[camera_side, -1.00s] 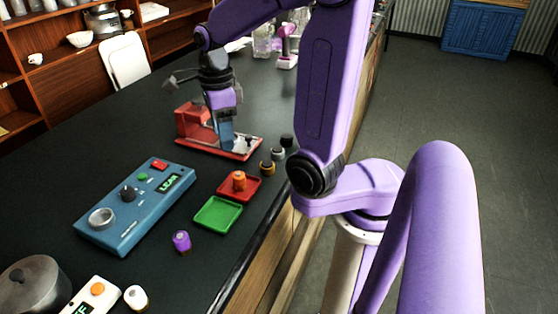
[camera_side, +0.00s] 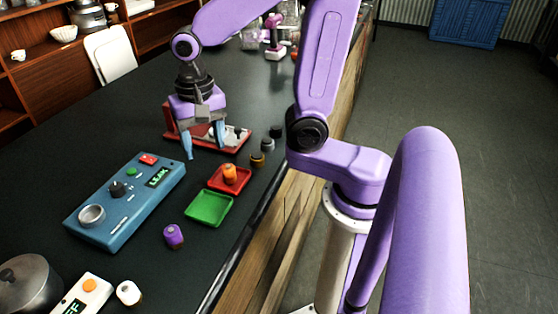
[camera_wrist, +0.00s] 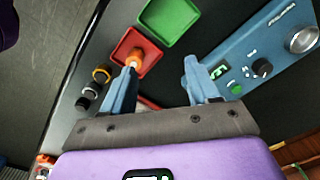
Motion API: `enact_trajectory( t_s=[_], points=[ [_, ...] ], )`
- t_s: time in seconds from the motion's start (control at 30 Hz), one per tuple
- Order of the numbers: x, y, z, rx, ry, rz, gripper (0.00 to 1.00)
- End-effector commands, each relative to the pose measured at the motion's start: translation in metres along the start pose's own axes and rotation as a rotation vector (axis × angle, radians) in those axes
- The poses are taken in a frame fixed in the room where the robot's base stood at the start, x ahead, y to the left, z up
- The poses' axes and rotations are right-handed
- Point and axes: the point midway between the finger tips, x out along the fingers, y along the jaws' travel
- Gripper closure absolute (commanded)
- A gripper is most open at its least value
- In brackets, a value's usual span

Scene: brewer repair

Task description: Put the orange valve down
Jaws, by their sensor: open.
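The orange valve (camera_side: 230,174) stands in the red tray (camera_side: 243,187), and it also shows in the wrist view (camera_wrist: 134,58) beside my left-hand finger. My gripper (camera_side: 203,150) is open and empty, above the counter between the blue panel and the red stand. In the wrist view its two blue fingers (camera_wrist: 160,80) are spread wide, with bare dark counter between them. The valve is not between the fingers. The green tray (camera_side: 209,208) is empty and sits next to the red tray.
A blue panel (camera_side: 125,203) with a lit display lies left of the trays. A red stand (camera_side: 236,146) is behind my gripper. Several small knobs (camera_side: 257,159) line the counter edge. A purple valve (camera_side: 173,236) stands in front of the green tray.

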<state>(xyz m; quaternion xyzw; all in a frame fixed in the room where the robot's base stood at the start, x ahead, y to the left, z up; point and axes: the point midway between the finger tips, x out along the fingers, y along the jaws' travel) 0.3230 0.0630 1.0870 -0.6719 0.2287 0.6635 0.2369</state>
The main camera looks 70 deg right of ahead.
Motion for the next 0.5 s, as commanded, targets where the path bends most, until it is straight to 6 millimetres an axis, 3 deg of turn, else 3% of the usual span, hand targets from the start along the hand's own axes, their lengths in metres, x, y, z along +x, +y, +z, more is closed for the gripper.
enact_trajectory(
  t_s=[0.5],
  points=[
    [0.007, 0.04, 0.052, -0.874, -0.001, -0.01, 0.4]
  ],
)
